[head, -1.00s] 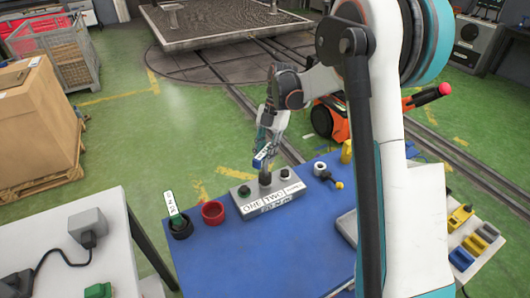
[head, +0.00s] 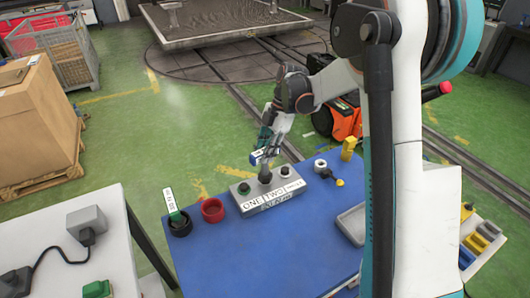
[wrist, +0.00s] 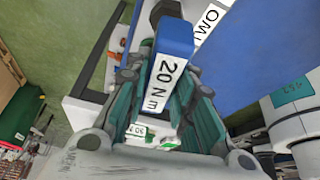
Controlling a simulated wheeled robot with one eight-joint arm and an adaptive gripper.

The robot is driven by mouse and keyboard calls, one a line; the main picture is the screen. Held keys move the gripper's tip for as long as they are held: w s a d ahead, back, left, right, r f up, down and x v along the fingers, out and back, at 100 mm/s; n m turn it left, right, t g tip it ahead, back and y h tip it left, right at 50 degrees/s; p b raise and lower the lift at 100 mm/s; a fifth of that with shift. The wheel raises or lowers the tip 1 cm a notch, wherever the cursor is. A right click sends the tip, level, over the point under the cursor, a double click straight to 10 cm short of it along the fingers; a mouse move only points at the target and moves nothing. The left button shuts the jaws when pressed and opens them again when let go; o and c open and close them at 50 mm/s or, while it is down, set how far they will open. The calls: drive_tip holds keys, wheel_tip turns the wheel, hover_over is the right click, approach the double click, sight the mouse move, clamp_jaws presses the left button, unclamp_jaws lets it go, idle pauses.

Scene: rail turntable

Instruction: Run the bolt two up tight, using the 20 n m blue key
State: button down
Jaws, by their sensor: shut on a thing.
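My gripper (head: 268,150) is shut on the blue key (head: 256,156). In the wrist view the blue key (wrist: 176,38) sits between my fingers, its white label reading 20 N m. In the head view the key's dark lower end is over the middle bolt position (head: 265,176) of the grey block (head: 262,207), above the TWO label. Whether it is fully seated on the bolt cannot be told, as the key hides the bolt. The bolts at ONE (head: 244,188) and at the right (head: 286,171) show dark heads.
The block stands on a blue table (head: 240,255). A white ring-like part (head: 320,164), a yellow block (head: 348,149) and a grey tray (head: 345,225) are to the right. The table's front is clear.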

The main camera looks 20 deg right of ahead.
drive_tip(key=shift+m, duration=0.5)
drive_tip(key=m+t, duration=0.2)
drive_tip(key=m, duration=0.3)
drive_tip(key=m+t, duration=0.1)
drive_tip(key=m, duration=0.2)
drive_tip(key=shift+t+b, duration=0.3)
drive_tip(key=shift+b, duration=0.05)
drive_tip(key=shift+m+t+h, duration=0.4)
drive_tip(key=shift+m, duration=0.7)
